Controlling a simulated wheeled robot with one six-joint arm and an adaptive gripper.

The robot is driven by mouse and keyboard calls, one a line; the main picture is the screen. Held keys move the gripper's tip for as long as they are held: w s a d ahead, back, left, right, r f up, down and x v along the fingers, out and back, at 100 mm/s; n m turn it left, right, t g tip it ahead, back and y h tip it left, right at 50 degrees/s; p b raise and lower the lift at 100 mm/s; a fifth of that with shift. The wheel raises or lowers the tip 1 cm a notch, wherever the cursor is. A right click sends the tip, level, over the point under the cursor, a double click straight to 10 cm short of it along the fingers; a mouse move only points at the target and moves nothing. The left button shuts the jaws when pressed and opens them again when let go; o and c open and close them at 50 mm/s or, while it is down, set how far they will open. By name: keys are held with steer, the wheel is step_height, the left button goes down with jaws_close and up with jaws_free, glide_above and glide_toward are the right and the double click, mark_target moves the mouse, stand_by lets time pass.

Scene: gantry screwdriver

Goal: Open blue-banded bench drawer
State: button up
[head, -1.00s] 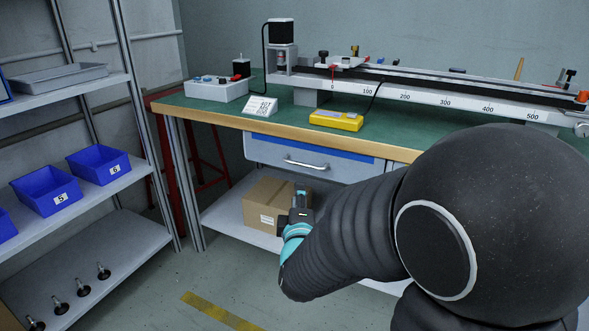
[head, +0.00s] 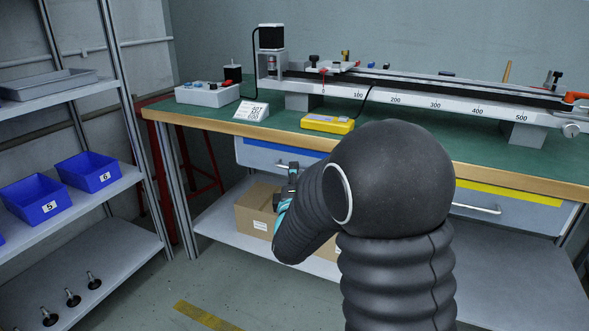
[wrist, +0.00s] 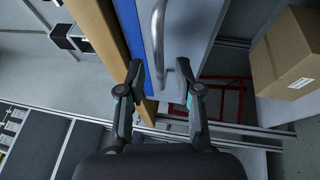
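The blue-banded bench drawer (head: 252,157) is under the bench top at the left, and its front looks closed. My arm hides its right part in the head view. In the wrist view its blue band (wrist: 101,32) runs beside the wooden bench edge, and its silver bar handle (wrist: 157,40) runs down between the lines of my fingers. My gripper (wrist: 159,72) is open, its two fingers apart on either side of the handle's lower end. I cannot tell whether either finger touches the handle. In the head view my gripper (head: 287,178) is in front of the drawer.
A cardboard box (head: 254,211) sits on the bench's lower shelf below the drawer. A yellow-banded drawer (head: 525,208) is at the right. The bench top (head: 200,112) holds a yellow meter (head: 327,124) and a long scaled rail. Shelving with blue bins (head: 88,171) stands left.

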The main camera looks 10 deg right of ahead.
steer(key=shift+x, duration=1.4)
jaws_close()
